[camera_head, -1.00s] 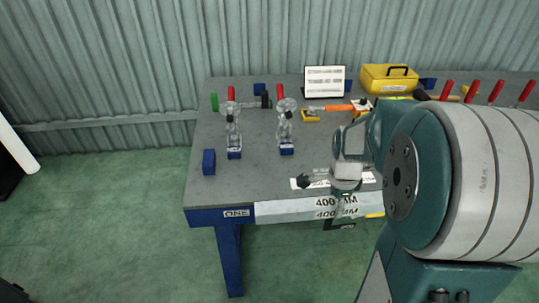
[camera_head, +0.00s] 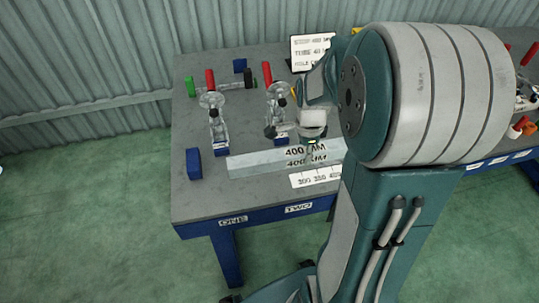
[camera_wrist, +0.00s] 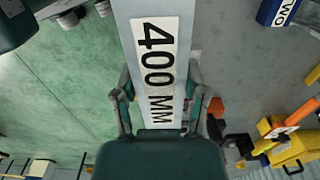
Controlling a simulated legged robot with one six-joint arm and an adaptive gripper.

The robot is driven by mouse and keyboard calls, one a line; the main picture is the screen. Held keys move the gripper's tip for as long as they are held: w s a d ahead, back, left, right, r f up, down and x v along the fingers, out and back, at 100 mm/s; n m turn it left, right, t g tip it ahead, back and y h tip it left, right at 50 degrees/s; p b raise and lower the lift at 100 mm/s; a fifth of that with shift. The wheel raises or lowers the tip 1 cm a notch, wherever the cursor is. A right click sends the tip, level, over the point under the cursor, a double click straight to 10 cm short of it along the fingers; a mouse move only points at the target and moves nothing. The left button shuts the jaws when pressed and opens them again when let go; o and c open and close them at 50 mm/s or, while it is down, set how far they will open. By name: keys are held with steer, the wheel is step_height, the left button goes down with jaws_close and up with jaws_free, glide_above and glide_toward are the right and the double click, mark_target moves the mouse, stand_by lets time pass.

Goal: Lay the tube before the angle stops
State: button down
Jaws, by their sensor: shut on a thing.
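The tube (camera_head: 255,162) is a long pale grey bar marked 400 MM. It lies crosswise over the left part of the bench, in front of two clamps; I cannot tell whether it touches the top. My gripper (camera_wrist: 162,100) is shut on the tube, one finger on each side, and shows partly in the head view (camera_head: 312,132). A blue block (camera_head: 193,163) stands upright just left of the tube's left end, apart from it. Another blue block (camera_head: 239,65) is at the back. I cannot tell surely which parts are the angle stops.
The left clamp (camera_head: 215,120) and right clamp (camera_head: 277,105) have red handles and stand close behind the tube. A printed scale strip (camera_head: 315,178) lies in front. The bench top (camera_head: 205,200) is bare at front left. My arm hides the bench's middle.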

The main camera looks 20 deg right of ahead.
steer(key=w+a+f, duration=0.1)
steer(key=w+f, duration=0.1)
steer(key=w, duration=0.1)
steer(key=w+a+f, duration=0.1)
steer(key=w+f, duration=0.2)
steer(key=w, duration=0.1)
steer(key=w+a+f, duration=0.2)
steer(key=w+f, duration=0.1)
steer(key=shift+w+f, duration=0.1)
steer(key=shift+w, duration=0.2)
steer(key=shift+w+a+f, duration=0.1)
steer(key=shift+w+f, duration=0.15)
steer(key=shift+f, duration=0.1)
steer(key=shift+w+f, duration=0.15)
steer(key=shift+f, duration=1.45)
steer(key=shift+f, duration=0.1)
steer(key=shift+c, duration=0.6)
jaws_free()
